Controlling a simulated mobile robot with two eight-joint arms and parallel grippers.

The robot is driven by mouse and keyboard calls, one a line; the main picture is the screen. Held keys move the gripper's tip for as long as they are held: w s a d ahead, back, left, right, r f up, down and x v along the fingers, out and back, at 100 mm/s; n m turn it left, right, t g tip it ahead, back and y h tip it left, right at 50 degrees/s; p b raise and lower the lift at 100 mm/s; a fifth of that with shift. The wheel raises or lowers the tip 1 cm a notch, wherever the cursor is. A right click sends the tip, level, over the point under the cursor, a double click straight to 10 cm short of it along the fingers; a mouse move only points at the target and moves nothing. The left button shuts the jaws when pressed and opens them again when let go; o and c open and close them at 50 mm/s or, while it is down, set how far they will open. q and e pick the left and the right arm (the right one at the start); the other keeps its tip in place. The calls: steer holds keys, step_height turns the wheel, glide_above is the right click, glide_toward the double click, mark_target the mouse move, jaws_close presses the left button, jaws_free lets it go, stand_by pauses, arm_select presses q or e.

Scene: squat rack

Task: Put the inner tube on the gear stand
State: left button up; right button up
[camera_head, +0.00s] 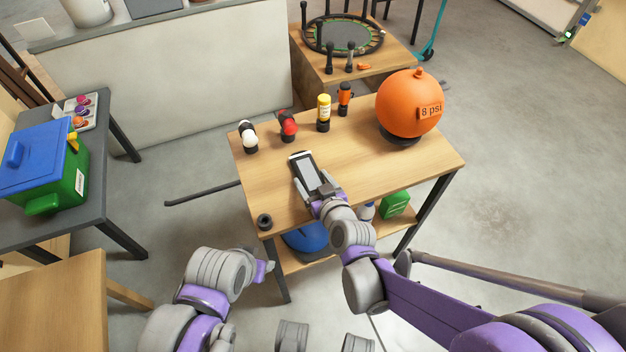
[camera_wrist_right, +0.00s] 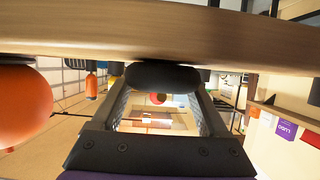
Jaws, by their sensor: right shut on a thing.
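The gear stand (camera_head: 245,190) looks to be the wooden table with a lower shelf in front of me. My right gripper (camera_head: 318,190) is low over its front middle, shut on a dark thing that I take for the inner tube (camera_head: 308,170). From the head this thing looks flat and oblong, with a pale edge. In the right wrist view the inner tube (camera_wrist_right: 162,76) is a black rounded bar between the fingers, right at the wood surface; I cannot tell if it touches. My left gripper (camera_head: 263,270) is low, beside the stand's front left leg, its fingers unclear.
Below are a blue thing (camera_head: 306,238) and a green box (camera_head: 395,204).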

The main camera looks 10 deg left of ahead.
steer(key=o, duration=1.5)
steer(key=shift+f, duration=0.1)
steer(key=shift+c, duration=0.2)
steer(key=shift+r, duration=0.2)
steer(key=p+v, duration=0.2)
steer(key=v, duration=1)
steer(key=s+d+f+m+g+h, duration=0.1)
steer(key=s+d+m+g+h, duration=0.2)
steer(key=s+d, duration=0.3)
steer(key=s+d+f+m+g+h, duration=0.2)
steer(key=s+d, duration=0.5)
steer(key=d, duration=0.9)
steer(key=m+g+h, duration=0.1)
steer(key=h, duration=0.1)
steer(key=shift+s+f+m+h, duration=0.2)
steer(key=shift+s+m+h, duration=0.1)
steer(key=shift+m, duration=0.1)
